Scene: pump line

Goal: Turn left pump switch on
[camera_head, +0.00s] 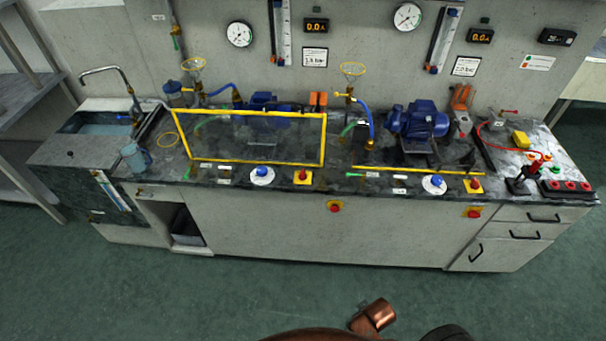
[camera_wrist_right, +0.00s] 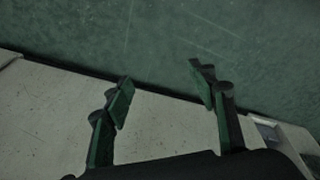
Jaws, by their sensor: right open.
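The left pump (camera_head: 263,108) is blue and stands behind a clear guard with a yellow frame (camera_head: 250,163). A blue knob on a white round plate (camera_head: 262,174) sits on the bench's front strip, below that guard. A red button on a yellow plate (camera_head: 303,177) is just to its right. The frames do not show which way the knob is set in detail. My right gripper (camera_wrist_right: 161,86) is open and empty in the right wrist view, with the floor and the pale cabinet behind it. My left gripper is not in view.
The right pump (camera_head: 418,120) has its own blue knob (camera_head: 434,183) and red button (camera_head: 474,184). A red button (camera_head: 335,207) also sits on the cabinet front. A jug (camera_head: 132,157) stands by the sink at left. The floor before the bench is clear.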

